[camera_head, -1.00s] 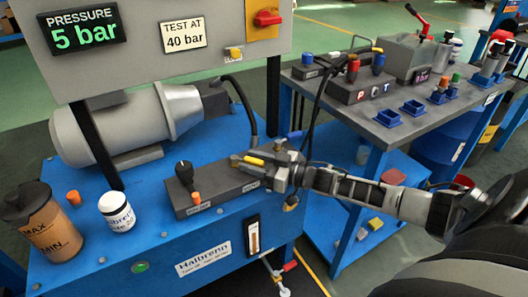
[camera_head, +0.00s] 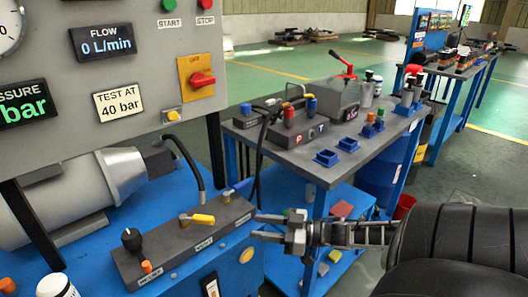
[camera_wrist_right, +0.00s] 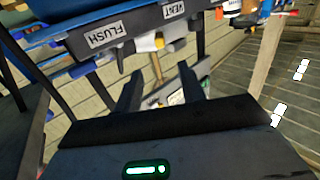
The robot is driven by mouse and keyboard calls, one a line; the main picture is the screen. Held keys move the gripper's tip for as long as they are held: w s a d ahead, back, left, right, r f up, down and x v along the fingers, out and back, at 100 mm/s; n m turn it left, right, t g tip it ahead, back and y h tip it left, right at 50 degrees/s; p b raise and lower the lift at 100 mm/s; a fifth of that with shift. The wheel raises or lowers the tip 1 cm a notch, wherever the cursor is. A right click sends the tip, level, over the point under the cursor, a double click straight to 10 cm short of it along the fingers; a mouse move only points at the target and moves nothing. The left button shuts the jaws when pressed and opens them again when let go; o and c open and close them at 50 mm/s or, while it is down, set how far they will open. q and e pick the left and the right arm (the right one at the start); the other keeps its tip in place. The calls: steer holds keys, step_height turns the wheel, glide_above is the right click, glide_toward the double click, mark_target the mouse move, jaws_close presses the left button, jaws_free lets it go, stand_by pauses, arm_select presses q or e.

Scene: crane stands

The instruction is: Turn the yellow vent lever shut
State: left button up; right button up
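The yellow vent lever (camera_head: 203,219) sits on top of the dark grey valve block (camera_head: 160,250), on the blue test stand. My left gripper is not in view.
A black knob (camera_head: 131,239) and an orange cap (camera_head: 147,267) stand on the block's left part. A black hose (camera_head: 194,165) rises behind it. A grey-topped table (camera_head: 315,150) with fittings stands to the right. The control panel (camera_head: 130,60) overhangs the stand.

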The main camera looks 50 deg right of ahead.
mark_target(197, 220)
steer(key=c, duration=0.3)
steer(key=shift+a+f, duration=0.1)
steer(key=shift+a, duration=0.2)
steer(key=c, duration=0.5)
steer(key=a+n, duration=0.4)
steer(key=a+n+p, duration=0.1)
steer(key=a+n, duration=0.1)
steer(key=shift+s+a+f+t, duration=0.15)
steer(key=shift+s+f+t, duration=0.15)
steer(key=shift+s+f, duration=0.1)
jaws_close()
steer(key=w+a+n+h, duration=0.1)
steer(key=w+a+n, duration=0.1)
steer(key=n, duration=0.1)
steer(key=w+a+n+h+p, duration=0.1)
steer(key=w+n, duration=0.2)
steer(key=w+a+r+n+t+h, duration=0.1)
steer(key=w+a+n+h, duration=0.1)
steer(key=w+n, duration=0.1)
steer(key=shift+a, duration=0.3)
steer(key=shift+w+d, duration=1.1)
steer(key=shift+d, duration=0.05)
steer(key=shift+w+d, duration=0.25)
steer(key=shift+d, duration=0.2)
